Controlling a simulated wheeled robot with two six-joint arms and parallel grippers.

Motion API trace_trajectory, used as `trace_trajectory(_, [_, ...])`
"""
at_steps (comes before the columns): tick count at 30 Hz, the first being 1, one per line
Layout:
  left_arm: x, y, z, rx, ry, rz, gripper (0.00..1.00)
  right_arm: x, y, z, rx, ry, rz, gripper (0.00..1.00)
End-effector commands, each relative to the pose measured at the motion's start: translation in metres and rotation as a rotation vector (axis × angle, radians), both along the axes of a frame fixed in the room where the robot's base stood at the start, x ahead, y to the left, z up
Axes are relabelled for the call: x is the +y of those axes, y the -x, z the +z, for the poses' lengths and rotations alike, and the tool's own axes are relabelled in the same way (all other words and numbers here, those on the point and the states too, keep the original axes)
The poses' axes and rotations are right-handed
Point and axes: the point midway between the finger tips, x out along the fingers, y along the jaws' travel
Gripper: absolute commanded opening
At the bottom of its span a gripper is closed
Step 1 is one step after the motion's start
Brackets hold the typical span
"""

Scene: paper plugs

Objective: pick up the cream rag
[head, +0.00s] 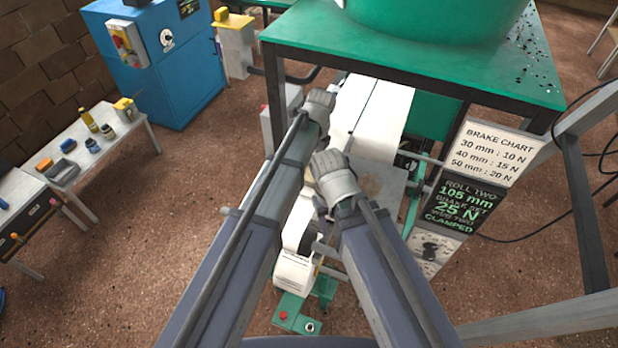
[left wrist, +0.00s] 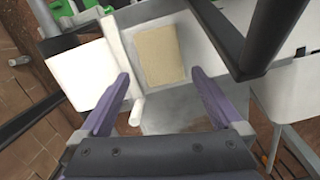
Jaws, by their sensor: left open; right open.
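The cream rag (left wrist: 160,55) lies flat as a beige rectangle on a grey metal surface in the left wrist view. My left gripper (left wrist: 160,76) is open and empty, its two purple fingers spread on either side below the rag's near edge; I cannot tell how high it is above the rag. In the head view the rag is mostly or wholly hidden behind my arms. My right gripper (head: 327,160) is open over the machine's middle; its fingers are hard to make out there.
A white roller (left wrist: 122,50) lies left of the rag. A green-topped table (head: 420,60) with a large green tub (head: 430,15) overhangs the back of the machine. Signs (head: 495,150) stand at right. A blue cabinet (head: 160,60) and a side bench (head: 95,150) are at left.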

Motion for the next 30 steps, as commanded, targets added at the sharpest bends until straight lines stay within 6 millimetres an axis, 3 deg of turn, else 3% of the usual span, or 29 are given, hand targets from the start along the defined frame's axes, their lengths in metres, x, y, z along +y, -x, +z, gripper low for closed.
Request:
trace_trajectory(1, [0.001, 0.0, -0.008, 0.0, 0.0, 0.0, 1.0, 0.0, 0.0, -0.008, 0.0, 0.0, 0.001, 0.5])
trace_trajectory(11, [0.001, -0.002, -0.017, 0.0, 0.0, 0.001, 1.0, 0.0, 0.0, -0.016, 0.0, 0.0, 0.001, 0.5])
trace_trajectory(21, [0.005, -0.006, -0.057, 0.0, 0.0, 0.001, 1.0, 0.0, 0.0, -0.057, 0.0, 0.0, 0.0, 0.5])
trace_trajectory(30, [0.005, -0.007, -0.058, 0.0, 0.0, 0.001, 1.0, 0.0, 0.0, -0.058, 0.0, 0.0, 0.0, 0.5])
